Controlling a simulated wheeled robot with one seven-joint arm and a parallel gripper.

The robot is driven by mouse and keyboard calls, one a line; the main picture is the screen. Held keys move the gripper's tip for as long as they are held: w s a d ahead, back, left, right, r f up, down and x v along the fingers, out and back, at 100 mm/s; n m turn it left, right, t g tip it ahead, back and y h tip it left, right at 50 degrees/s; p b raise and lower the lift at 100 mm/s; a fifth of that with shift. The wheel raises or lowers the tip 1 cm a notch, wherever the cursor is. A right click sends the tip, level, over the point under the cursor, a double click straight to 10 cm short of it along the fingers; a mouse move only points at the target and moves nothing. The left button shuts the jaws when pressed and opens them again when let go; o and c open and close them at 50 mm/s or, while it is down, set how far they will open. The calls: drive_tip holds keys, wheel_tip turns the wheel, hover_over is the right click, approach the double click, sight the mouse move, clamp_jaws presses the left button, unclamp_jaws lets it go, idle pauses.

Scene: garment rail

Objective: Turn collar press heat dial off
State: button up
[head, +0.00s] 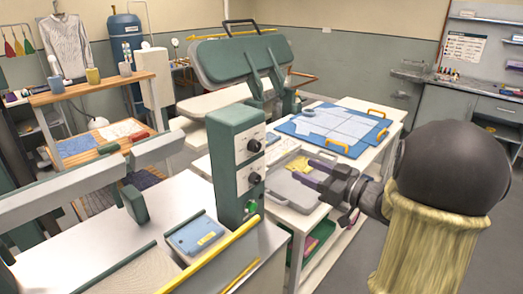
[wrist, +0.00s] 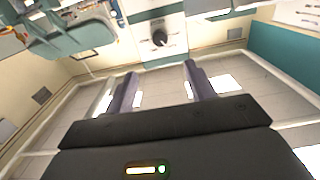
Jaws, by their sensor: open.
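A green control box (head: 237,160) with a white front panel stands on the press table in the head view. It carries an upper black dial (head: 254,145), a lower black dial (head: 254,178) and a green button (head: 251,206). Their labels are too small to read. My gripper (head: 303,168) is open and empty, to the right of the box, fingers pointing towards it. In the wrist view one black dial (wrist: 159,39) on a white panel shows beyond and between the fingertips (wrist: 161,69), apart from them. I cannot tell which dial this is.
A yellow bar (head: 215,252) runs along the press table's edge below the box. A grey tray (head: 293,183) and a blue board with orange handles (head: 333,128) lie on the white table behind my gripper. A large green press (head: 240,60) stands at the back.

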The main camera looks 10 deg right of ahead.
sight(258, 149)
drive_tip(key=p+x, duration=0.3)
drive_tip(key=x, duration=1.3)
drive_tip(key=shift+w+a+f, duration=0.1)
drive_tip(key=shift+w+a, duration=0.05)
drive_tip(key=shift+w, duration=0.05)
drive_tip(key=shift+s, duration=0.2)
drive_tip(key=shift+c, duration=0.6)
drive_tip(key=c, duration=0.9)
drive_tip(key=shift+o, duration=0.2)
